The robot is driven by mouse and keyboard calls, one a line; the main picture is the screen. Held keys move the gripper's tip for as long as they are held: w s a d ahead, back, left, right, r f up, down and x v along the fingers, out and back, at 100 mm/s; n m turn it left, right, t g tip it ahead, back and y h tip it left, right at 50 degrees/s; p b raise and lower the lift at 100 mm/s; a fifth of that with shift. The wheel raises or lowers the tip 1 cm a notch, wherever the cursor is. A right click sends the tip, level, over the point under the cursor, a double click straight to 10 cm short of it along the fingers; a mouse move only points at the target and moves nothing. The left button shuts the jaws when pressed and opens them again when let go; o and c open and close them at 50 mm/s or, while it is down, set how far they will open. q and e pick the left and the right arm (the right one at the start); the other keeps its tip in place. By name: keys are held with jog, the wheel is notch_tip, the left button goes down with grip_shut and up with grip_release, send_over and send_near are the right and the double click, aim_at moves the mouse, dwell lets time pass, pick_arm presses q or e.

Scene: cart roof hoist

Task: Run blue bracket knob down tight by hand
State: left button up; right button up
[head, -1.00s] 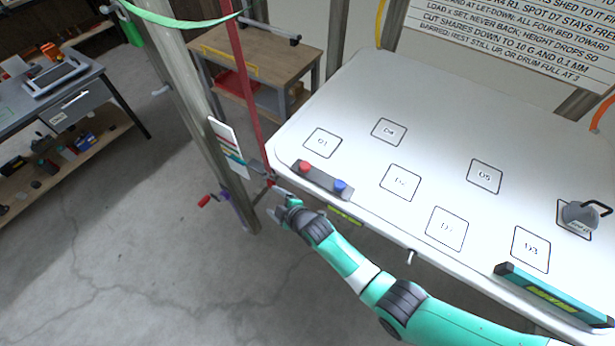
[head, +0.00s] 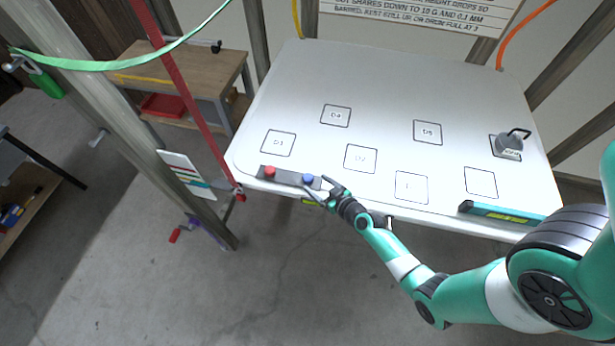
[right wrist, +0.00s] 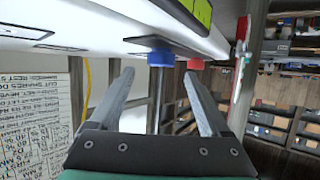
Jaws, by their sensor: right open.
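The dark bracket (head: 285,177) lies along the near left edge of the white panel. The blue knob (head: 308,179) is at its right end, and the red knob (head: 269,171) at its left end. My right gripper (head: 320,190) is open at the bracket's right end, close to the blue knob. In the right wrist view the blue knob (right wrist: 161,57) appears between and just past the two open fingertips (right wrist: 159,73). No contact with it shows. The red knob (right wrist: 195,64) is just beside it, near the right finger's line. My left gripper is not in view.
The white panel (head: 300,90) carries marked squares, a grey handled weight (head: 509,146) and a teal level (head: 500,214) on its near right edge. A red strap (head: 190,95) runs down to the panel's left corner, beside a post with a striped card (head: 185,172).

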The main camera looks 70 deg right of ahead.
aim_at(309, 178)
jog(key=b+x, duration=0.1)
jog(key=x, duration=0.4)
jog(key=shift+w+f, duration=0.1)
jog(key=shift+f, duration=0.05)
jog(key=shift+w+d+f+b, duration=0.1)
jog(key=shift+w+d+b, duration=0.15)
jog(key=shift+w, duration=0.2)
grip_shut()
